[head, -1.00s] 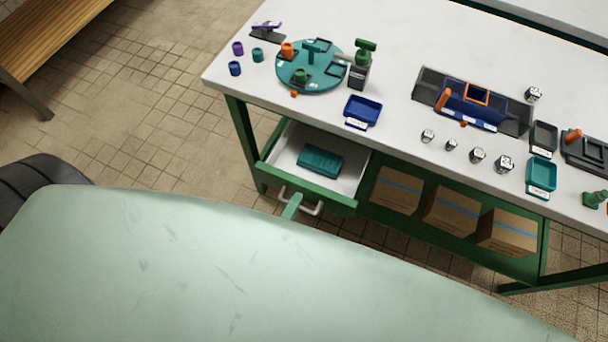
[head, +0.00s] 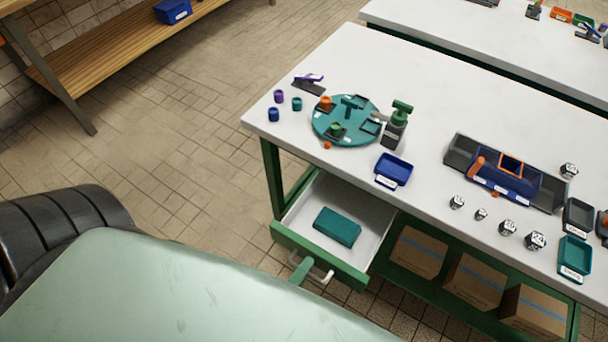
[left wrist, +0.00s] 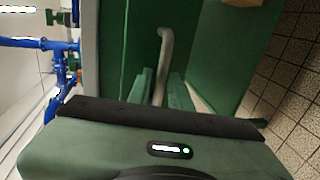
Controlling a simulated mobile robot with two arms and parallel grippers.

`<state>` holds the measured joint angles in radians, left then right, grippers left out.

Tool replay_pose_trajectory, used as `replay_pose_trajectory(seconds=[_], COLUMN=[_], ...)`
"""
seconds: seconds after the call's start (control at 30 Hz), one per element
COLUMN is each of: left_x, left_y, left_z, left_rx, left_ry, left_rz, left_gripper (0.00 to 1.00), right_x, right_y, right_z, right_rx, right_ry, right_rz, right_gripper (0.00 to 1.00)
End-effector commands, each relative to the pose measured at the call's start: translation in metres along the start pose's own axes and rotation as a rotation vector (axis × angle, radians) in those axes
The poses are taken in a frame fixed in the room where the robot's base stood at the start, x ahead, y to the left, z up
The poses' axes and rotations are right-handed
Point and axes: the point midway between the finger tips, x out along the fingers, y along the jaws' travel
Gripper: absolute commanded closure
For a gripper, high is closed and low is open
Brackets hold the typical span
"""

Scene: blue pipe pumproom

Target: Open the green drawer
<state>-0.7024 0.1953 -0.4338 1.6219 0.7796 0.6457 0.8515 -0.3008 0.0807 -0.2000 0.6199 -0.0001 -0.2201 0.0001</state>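The green drawer (head: 350,276) under the white-topped bench is pulled well out. Its pale inside shows, and a teal box (head: 338,227) lies in it. The drawer's light bar handle (head: 326,277) is on its front. My left gripper (head: 303,270) is at this handle, with most of it hidden behind my pale green arm. In the left wrist view, the handle (left wrist: 165,50) runs between the two green fingers of my left gripper (left wrist: 161,92), which are close around it. The drawer's green front fills the space beyond. My right gripper is not in view.
The white bench top (head: 420,110) holds a teal round tray (head: 322,128), a blue tray (head: 394,170) and several small parts. Cardboard boxes (head: 418,252) stand on the shelf right of the drawer. The tiled floor (head: 170,150) left of the bench is clear.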

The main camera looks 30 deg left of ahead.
Motion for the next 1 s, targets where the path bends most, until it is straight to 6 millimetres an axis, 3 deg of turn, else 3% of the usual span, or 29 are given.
replay_pose_trajectory(seconds=[0.27,0.5,0.7,1.0], left_x=[-0.009,-0.051,-0.074,-0.078], left_y=[-0.001,-0.002,-0.001,0.0], left_z=[0.0,0.0,0.0,0.0], left_rx=[0.0,0.001,0.001,0.001], left_ry=[-0.001,-0.002,0.0,0.0], left_rz=[-0.002,-0.004,-0.001,0.0], left_gripper=[0.8,0.8,0.8,0.8], right_x=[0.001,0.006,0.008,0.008], right_y=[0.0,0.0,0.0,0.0], right_z=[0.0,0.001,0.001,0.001], right_rx=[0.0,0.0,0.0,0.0], right_ry=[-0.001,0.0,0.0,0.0], right_rz=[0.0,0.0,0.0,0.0], right_gripper=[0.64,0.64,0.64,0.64])
